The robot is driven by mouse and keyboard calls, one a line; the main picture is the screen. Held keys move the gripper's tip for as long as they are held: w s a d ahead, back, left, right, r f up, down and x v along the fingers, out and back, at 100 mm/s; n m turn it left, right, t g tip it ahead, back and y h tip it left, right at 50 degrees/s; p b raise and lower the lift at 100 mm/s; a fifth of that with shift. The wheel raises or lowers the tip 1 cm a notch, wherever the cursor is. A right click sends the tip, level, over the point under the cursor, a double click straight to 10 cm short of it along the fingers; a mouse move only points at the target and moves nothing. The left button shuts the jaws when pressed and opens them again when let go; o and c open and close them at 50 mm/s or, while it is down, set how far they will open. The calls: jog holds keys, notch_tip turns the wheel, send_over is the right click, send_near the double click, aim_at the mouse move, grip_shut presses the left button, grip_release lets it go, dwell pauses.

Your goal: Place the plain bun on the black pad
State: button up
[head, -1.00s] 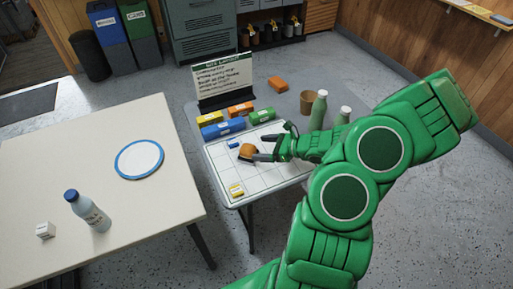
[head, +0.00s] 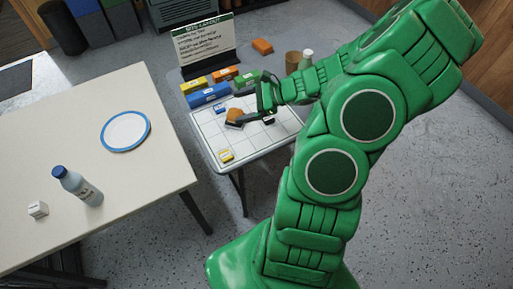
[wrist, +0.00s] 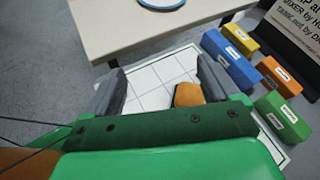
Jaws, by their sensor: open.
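The brown-orange, rounded bun (head: 235,114) rests on the white gridded board, towards its left side. It also shows in the wrist view (wrist: 187,95), between the finger lines and closer to the right finger. My gripper (head: 265,107) is open beside the bun, reaching in from the right. In the wrist view its grey fingers (wrist: 160,88) are wide apart, with visible space between the left finger and the bun. A dark patch shows at the bun's lower edge in the head view; I cannot tell whether it is the black pad, shadow or something else.
The gridded board (head: 210,133) carries a small yellow block (head: 226,155), a small blue block (head: 219,108), and coloured boxes with a sign (head: 205,45) behind. The cream table (head: 130,185) at left holds a blue-rimmed plate (head: 125,131), bottle (head: 78,187) and white cube (head: 38,209).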

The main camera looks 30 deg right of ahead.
jog(key=s+a+r+n+g+h, duration=0.3)
jog(key=s+a+r+n+g, duration=0.5)
jog(key=s+a+r+n, duration=0.55)
jog(key=s+d+r+n+h, duration=0.1)
jog(key=s+r+n+h, duration=0.2)
jog(key=s, duration=0.4)
jog(key=s+d+r+n+h, duration=0.1)
jog(key=s+r+n+h, duration=0.2)
jog(key=s+n+h, duration=0.2)
jog(key=s, duration=0.2)
jog(key=shift+s+d, duration=0.3)
jog(key=shift+s, duration=0.05)
